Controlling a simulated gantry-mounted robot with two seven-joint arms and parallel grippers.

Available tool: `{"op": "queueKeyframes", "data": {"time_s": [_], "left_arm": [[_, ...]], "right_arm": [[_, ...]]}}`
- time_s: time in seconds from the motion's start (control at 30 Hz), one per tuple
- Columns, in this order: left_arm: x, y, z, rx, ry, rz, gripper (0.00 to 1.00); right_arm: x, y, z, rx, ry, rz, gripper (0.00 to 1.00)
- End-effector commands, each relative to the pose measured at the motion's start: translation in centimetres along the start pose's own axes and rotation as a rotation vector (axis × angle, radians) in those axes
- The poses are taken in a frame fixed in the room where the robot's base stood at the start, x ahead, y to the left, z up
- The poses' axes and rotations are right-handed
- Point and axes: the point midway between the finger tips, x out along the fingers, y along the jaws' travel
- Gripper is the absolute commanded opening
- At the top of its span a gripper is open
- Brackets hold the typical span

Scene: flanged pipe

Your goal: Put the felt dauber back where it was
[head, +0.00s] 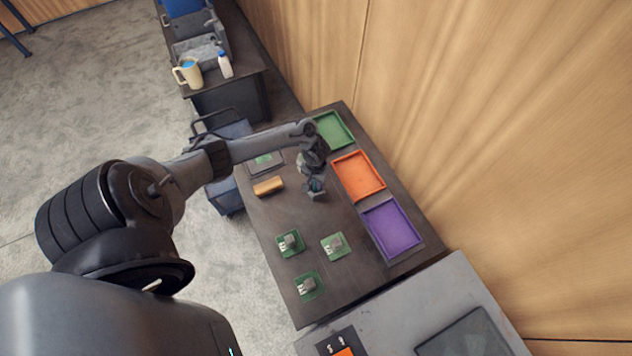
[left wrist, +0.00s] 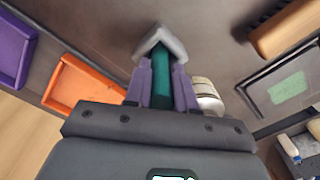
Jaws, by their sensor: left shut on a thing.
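My left gripper (head: 316,180) hangs over the dark table (head: 288,280), left of the orange tray. In the left wrist view, its two purple fingers (left wrist: 161,80) are shut on the teal handle of the felt dauber (left wrist: 160,48). The dauber's pale grey, wedge-like head points away from the gripper. In the head view the dauber (head: 316,195) shows small below the gripper; I cannot tell whether it touches the table. A pale round container (left wrist: 207,95) stands just beside the fingers. My right gripper is not in view.
Green (head: 334,130), orange (head: 359,175) and purple (head: 391,228) trays line the table's right side. A tan block (head: 268,186) and a dark framed plate (head: 265,163) lie left. Several green boards (head: 335,246) lie nearer. Bare table separates them from the gripper.

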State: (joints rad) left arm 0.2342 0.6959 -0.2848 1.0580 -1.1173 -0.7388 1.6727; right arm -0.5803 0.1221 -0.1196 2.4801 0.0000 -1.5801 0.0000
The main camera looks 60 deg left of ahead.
Motion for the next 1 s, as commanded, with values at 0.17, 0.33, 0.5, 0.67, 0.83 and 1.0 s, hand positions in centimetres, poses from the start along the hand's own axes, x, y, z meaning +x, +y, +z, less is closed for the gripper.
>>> {"op": "queueKeyframes", "data": {"time_s": [0.17,0.33,0.5,0.67,0.83,1.0], "left_arm": [[0.26,-0.01,-0.03,0.001,0.001,0.0,0.0],[0.32,0.01,-0.01,0.0,0.001,0.0,0.0],[0.55,0.01,0.01,0.001,0.0,0.0,0.34],[0.55,0.01,0.02,0.001,0.0,0.0,0.5],[0.54,0.01,0.01,0.001,0.0,0.0,0.5],[-0.01,0.0,-0.05,0.0,0.002,0.0,0.5]], "right_arm": [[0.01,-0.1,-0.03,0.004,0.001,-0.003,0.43],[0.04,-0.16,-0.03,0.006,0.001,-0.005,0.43],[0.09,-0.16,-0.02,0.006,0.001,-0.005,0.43],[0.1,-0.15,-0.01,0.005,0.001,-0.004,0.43],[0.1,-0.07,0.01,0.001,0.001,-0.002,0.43],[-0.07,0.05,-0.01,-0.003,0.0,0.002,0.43]]}}
